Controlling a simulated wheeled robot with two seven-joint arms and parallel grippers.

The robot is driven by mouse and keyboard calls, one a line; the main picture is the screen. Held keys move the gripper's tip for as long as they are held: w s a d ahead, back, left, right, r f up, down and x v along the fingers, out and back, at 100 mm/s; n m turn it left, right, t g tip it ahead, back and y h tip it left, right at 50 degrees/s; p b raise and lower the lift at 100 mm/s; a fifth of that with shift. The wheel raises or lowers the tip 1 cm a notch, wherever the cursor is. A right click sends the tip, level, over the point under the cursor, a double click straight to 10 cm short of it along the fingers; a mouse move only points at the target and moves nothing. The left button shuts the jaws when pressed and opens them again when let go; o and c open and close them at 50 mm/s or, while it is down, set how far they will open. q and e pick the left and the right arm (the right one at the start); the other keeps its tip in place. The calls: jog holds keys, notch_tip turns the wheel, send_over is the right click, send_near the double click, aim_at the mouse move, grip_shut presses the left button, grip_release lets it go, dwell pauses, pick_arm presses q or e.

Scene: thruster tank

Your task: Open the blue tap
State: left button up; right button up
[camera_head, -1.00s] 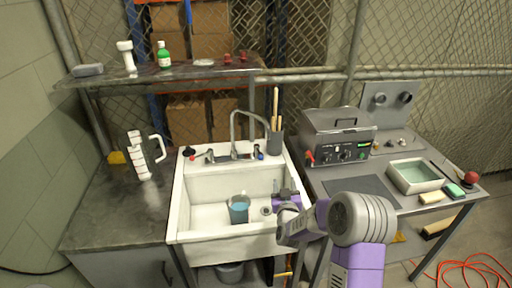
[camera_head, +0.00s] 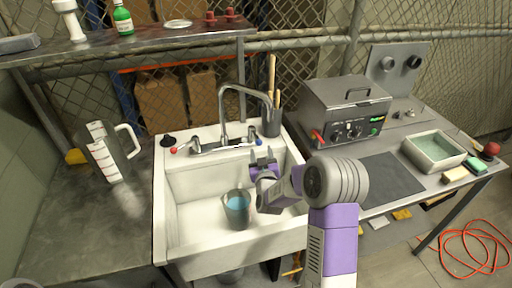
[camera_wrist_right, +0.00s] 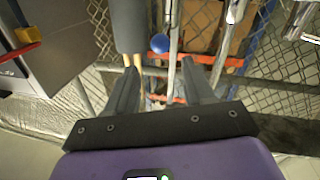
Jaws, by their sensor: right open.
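The blue tap (camera_head: 258,141) is a small blue-ended handle on the right side of the faucet (camera_head: 222,105), at the back rim of the white sink (camera_head: 163,215). In the right wrist view its round blue knob (camera_wrist_right: 160,43) shows ahead, between the lines of the two fingers and beyond their tips. My right gripper (camera_head: 263,157) is open and empty, over the back right of the sink, just below and in front of the blue tap. In the wrist view the gripper's fingers (camera_wrist_right: 158,80) stand apart. My left gripper is not in view.
A red tap (camera_head: 174,150) is on the faucet's left. A cup of blue liquid (camera_head: 237,210) stands in the sink. A dark holder with sticks (camera_head: 271,122) stands right behind the blue tap. A grey machine (camera_head: 346,110) is on the right-hand table.

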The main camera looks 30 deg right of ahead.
aim_at(259, 145)
jog(key=shift+w+f+b, duration=0.25)
jog(key=shift+f+b, duration=0.05)
jog(key=shift+f, duration=0.25)
jog(key=shift+b+x, duration=0.3)
jog(key=shift+x, duration=3.4)
jog(key=shift+c, duration=0.3)
grip_shut()
